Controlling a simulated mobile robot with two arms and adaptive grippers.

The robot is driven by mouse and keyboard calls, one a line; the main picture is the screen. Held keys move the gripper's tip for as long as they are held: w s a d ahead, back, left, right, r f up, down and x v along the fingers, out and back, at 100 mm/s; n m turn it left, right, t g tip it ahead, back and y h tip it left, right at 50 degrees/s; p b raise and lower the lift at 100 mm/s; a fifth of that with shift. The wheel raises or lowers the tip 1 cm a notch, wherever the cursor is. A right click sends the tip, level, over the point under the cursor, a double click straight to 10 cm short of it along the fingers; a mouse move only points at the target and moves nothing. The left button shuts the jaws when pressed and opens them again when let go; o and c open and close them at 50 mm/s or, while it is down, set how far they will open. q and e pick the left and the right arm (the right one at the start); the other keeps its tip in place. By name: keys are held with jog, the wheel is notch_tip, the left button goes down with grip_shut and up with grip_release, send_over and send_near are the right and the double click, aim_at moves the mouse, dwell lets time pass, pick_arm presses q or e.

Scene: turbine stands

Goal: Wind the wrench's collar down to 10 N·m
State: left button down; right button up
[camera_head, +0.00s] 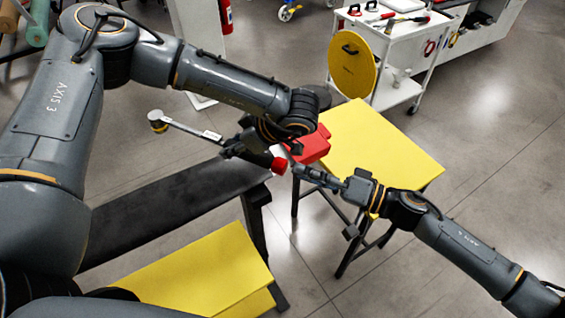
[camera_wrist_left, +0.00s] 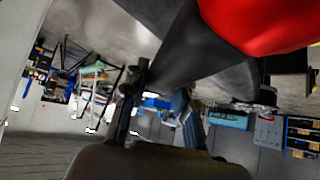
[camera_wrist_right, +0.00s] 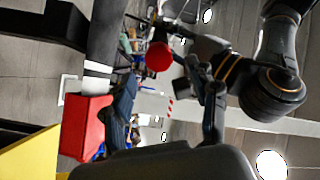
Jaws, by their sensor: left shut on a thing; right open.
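The wrench (camera_head: 185,128) is held in the air, with its round yellow-and-black head (camera_head: 157,119) at the left and a pale band on its shaft. My left gripper (camera_head: 240,149) is shut on its dark handle part. The red collar (camera_head: 279,165) is at the wrench's right end; it also shows large in the left wrist view (camera_wrist_left: 262,22). My right gripper (camera_head: 300,172) is open, just right of the collar and apart from it. In the right wrist view the collar (camera_wrist_right: 158,57) shows ahead, between the fingers' directions. No scale reading is legible.
A red box (camera_head: 314,147) sits on a yellow-topped stand (camera_head: 385,140) close behind both grippers. A black bench (camera_head: 160,215) and another yellow top (camera_head: 205,270) lie nearer. A white cart (camera_head: 400,45) with tools stands at the back.

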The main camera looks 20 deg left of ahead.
aim_at(286, 166)
jog(key=shift+w+a, duration=0.2)
jog(key=shift+a, duration=1.7)
jog(key=shift+r, duration=0.1)
grip_shut()
jog(key=m, duration=0.9)
jog(key=shift+m, duration=0.3)
jog(key=shift+r, duration=0.1)
